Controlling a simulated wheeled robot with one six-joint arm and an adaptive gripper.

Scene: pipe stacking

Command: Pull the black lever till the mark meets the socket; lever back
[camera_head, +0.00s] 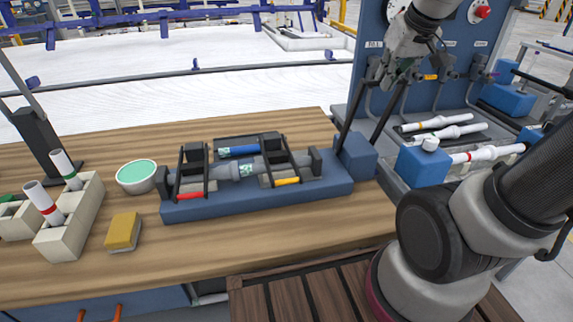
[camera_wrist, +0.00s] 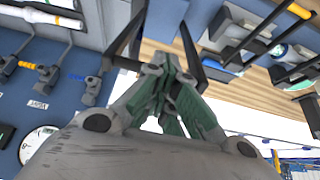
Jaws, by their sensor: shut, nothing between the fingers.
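The black lever (camera_head: 352,116) rises as two dark bars from the blue block (camera_head: 357,156) at the right end of the blue jig, leaning right. Its bars also show in the wrist view (camera_wrist: 190,45). My gripper (camera_head: 386,78) is at the upper part of the lever, between or beside the bars. In the wrist view its green-padded fingers (camera_wrist: 168,78) are together, with nothing visible between them. I cannot tell whether they touch the lever. Grey pipe parts (camera_head: 263,167) lie clamped in the jig (camera_head: 258,200), with a patterned patch near the middle. The mark and its gap to the socket are too small to tell.
Red (camera_head: 190,195), yellow (camera_head: 288,181) and blue (camera_head: 238,151) clamp handles lie on the jig. A bowl with green content (camera_head: 137,176), a yellow sponge (camera_head: 123,231) and a beige pipe holder (camera_head: 72,228) stand left. White pipes (camera_head: 440,131) lie on the right rack.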

